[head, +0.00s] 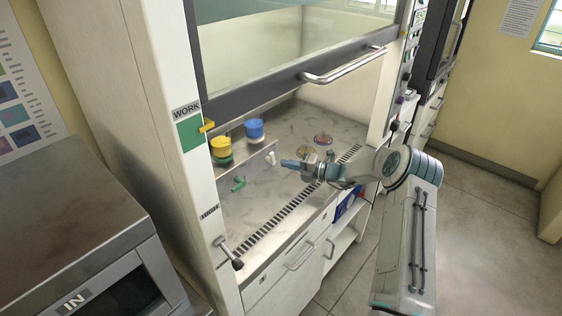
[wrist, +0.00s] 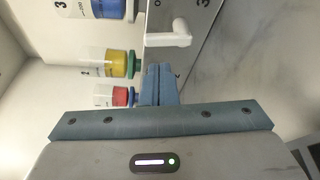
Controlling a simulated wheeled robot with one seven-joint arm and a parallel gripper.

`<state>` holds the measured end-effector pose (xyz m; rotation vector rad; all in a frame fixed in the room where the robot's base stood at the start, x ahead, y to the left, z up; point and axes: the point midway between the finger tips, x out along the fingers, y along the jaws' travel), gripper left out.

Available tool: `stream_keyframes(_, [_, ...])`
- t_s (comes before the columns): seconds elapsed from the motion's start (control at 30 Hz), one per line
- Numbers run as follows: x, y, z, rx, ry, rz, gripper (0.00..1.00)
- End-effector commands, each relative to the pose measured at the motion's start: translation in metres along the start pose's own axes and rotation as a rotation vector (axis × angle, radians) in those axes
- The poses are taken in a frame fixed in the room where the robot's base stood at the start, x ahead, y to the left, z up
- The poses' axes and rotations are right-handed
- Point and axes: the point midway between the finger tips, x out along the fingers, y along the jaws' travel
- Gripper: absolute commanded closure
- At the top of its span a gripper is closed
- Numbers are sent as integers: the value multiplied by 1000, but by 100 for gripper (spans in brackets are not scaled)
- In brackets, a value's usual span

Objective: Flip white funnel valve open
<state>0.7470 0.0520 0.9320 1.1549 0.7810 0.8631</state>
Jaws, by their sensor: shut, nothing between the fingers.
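The white valve (head: 271,157) sits on the thin grey upright panel inside the open hood. In the wrist view the white valve (wrist: 170,38) shows as a bent lever, with one limb along the panel (wrist: 196,65) and one across the picture. My gripper (head: 283,163) is shut and empty, its blue fingers pointing left towards the valve. In the wrist view the closed fingertips (wrist: 159,72) lie just below the valve; I cannot tell whether they touch it.
A green valve (head: 238,183) is on the same panel, nearer the front. Yellow (head: 221,145) and blue (head: 254,130) containers stand behind the panel. A red-topped round item (head: 323,139) lies at the back right. The sash handle (head: 343,68) hangs above.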

Motion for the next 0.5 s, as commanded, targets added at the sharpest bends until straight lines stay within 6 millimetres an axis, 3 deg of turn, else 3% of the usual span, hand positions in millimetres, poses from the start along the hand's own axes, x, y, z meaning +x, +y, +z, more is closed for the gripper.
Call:
stream_keyframes(0.2, [-30,0,3,1,5,0,100])
stream_keyframes(0.5, [-45,-2,6,2,2,1,100])
